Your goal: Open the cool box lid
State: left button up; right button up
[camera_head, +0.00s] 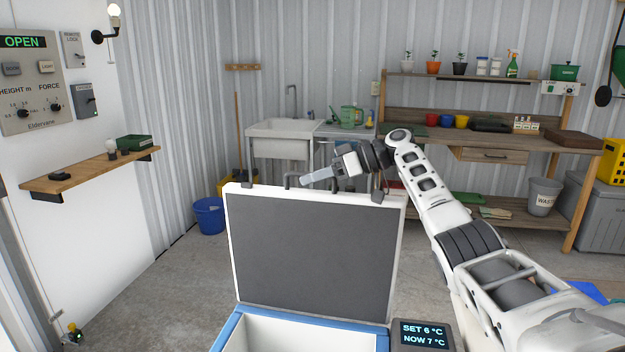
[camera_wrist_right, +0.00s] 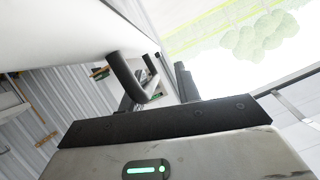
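The cool box (camera_head: 232,332) is at the bottom centre, blue-rimmed with a pale inside. Its lid (camera_head: 312,240) stands upright and open, its dark grey inner face towards me. A dark handle bar (camera_head: 290,181) shows just above the lid's top edge; the lid hides the rest. My right gripper (camera_head: 318,175) is above and behind that edge, pointing left. In the right wrist view the white lid (camera_wrist_right: 60,30) is at upper left and a bent dark handle (camera_wrist_right: 128,78) lies close by the gripper. Finger opening and contact are unclear. My left gripper is out of view.
A display (camera_head: 424,335) beside the box reads SET 6 °C, NOW 7 °C. Behind are a sink (camera_head: 285,130), a workbench (camera_head: 490,139), a blue bucket (camera_head: 209,216) and a waste bin (camera_head: 544,196). A wall shelf (camera_head: 90,172) is at left. The floor left of the box is largely clear.

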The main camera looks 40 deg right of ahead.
jog(key=b+v, duration=0.2)
jog(key=v, duration=1.3)
jog(key=shift+s+d, duration=0.1)
jog(key=shift+s, duration=0.05)
jog(key=shift+f, duration=0.1)
